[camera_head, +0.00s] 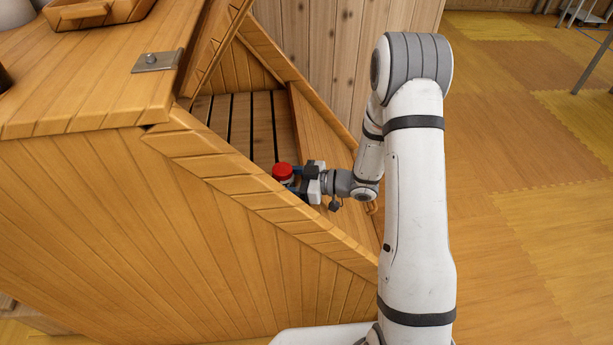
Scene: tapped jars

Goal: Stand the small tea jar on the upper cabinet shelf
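A small jar with a red lid (283,172) is at my gripper (291,178), between or right against its fingers. Most of the jar's body is hidden behind the fingers and the cabinet's front edge. The wooden cabinet (180,240) stands at the left with a slanted opening. A slatted shelf (243,128) shows inside the opening, just beyond the jar. My gripper reaches in from the right at the opening's edge. Whether the jar touches the shelf or hangs above it cannot be told.
The cabinet's sloping frame edge (265,200) runs close below my gripper, and a side board (325,140) rises beside it. A wooden tray (95,10) and a metal hinge (158,61) are on the cabinet top. Open floor (530,200) lies to the right.

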